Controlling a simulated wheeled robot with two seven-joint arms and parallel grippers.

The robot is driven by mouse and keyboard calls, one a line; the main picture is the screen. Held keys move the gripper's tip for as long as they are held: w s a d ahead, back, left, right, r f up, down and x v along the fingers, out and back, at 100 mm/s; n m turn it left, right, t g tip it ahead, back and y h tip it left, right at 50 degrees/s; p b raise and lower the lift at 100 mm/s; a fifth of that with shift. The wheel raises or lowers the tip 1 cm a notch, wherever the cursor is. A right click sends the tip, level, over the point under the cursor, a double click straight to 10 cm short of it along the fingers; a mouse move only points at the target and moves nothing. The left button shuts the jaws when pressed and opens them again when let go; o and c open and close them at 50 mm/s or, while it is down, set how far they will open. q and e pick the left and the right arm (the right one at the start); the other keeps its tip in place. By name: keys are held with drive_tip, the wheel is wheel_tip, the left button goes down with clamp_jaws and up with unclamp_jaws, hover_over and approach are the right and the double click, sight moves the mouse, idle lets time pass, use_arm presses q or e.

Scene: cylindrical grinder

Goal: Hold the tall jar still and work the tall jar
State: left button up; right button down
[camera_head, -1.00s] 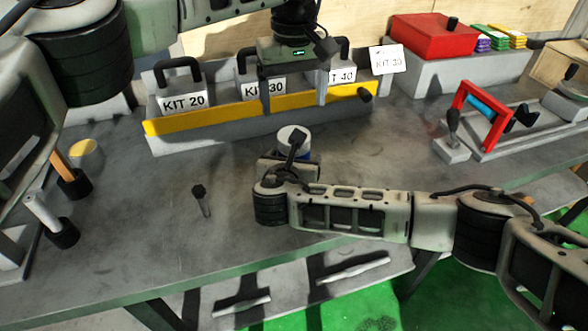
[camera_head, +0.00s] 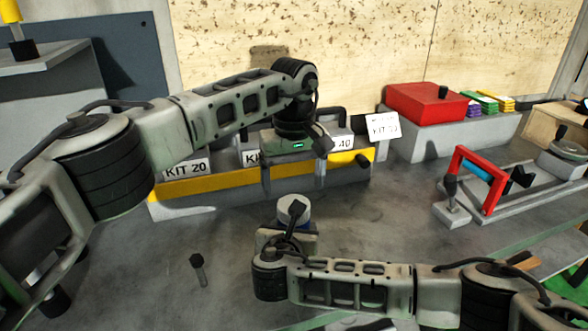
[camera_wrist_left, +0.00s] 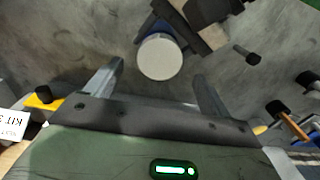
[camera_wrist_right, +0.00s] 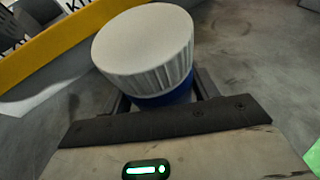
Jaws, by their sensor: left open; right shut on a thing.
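The tall jar has a white ribbed lid and a blue body; it stands upright on the grey bench. In the head view its lid (camera_head: 293,208) shows just beyond my right gripper (camera_head: 286,238). In the right wrist view the jar (camera_wrist_right: 145,50) fills the middle, and my right gripper (camera_wrist_right: 165,95) is shut on its body below the lid. My left gripper (camera_head: 293,175) is open and empty, above and behind the jar. In the left wrist view the jar's lid (camera_wrist_left: 159,57) lies beyond and between the open fingers (camera_wrist_left: 160,85), apart from them.
A yellow-fronted kit rack (camera_head: 185,188) stands close behind the jar. A black-headed bolt (camera_head: 198,268) stands on the bench to the left. A red box (camera_head: 425,108) and a red-framed fixture (camera_head: 480,180) are at the right. The bench between them is clear.

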use_arm(q)
wheel_tip(320, 180, down, 5)
drive_tip(key=shift+r, duration=0.1)
idle(0.3)
drive_tip(key=c, duration=1)
drive_tip(key=shift+n, duration=1.7)
drive_tip(key=o, duration=1.1)
use_arm(e)
drive_tip(key=shift+d, duration=0.1)
